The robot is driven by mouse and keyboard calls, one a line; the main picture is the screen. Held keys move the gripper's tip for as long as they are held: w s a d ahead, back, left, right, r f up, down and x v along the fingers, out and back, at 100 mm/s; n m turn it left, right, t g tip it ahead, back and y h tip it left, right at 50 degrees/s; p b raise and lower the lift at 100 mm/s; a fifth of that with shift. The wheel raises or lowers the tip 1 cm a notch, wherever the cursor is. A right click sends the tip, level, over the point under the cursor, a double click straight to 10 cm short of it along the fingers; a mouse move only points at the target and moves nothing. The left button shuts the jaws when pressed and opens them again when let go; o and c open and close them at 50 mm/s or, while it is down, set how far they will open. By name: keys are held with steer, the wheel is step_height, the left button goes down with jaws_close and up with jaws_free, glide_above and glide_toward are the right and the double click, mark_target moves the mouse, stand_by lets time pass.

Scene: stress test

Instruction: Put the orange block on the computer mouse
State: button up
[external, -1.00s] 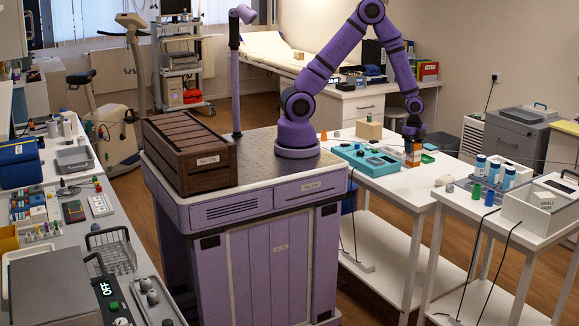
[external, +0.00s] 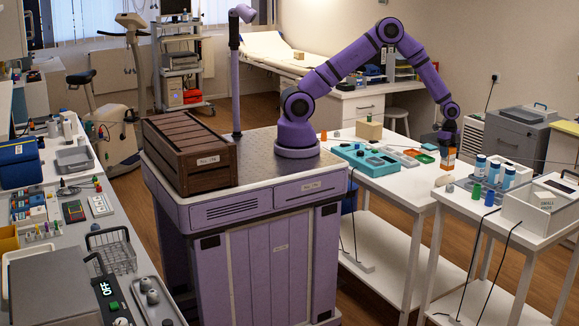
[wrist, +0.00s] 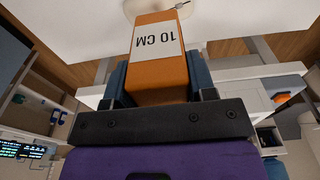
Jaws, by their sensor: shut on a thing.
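My gripper (external: 447,140) is shut on the orange block (external: 448,158), a tall block that hangs below the fingers. In the wrist view the block (wrist: 160,60) sits between the fingers and bears a white label reading "10 CM". A pale rounded thing, apparently the computer mouse (external: 443,181), lies near the left edge of the right-hand white table. In the wrist view it shows partly behind the block's far end as a whitish oval (wrist: 136,8), with a thin dark cable beside it. The block appears above it in the external view; I cannot tell whether they touch.
Blue-labelled bottles (external: 480,166), small green and blue cylinders (external: 489,198) and a white bin (external: 530,212) stand to the right on the same table. The middle table holds a teal tray (external: 365,158), a wooden block (external: 369,131) and small trays. A gap separates the tables.

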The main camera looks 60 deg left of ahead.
mark_target(448, 159)
steer(key=shift+f, duration=1.7)
steer(key=shift+f, duration=0.1)
steer(key=o, duration=1)
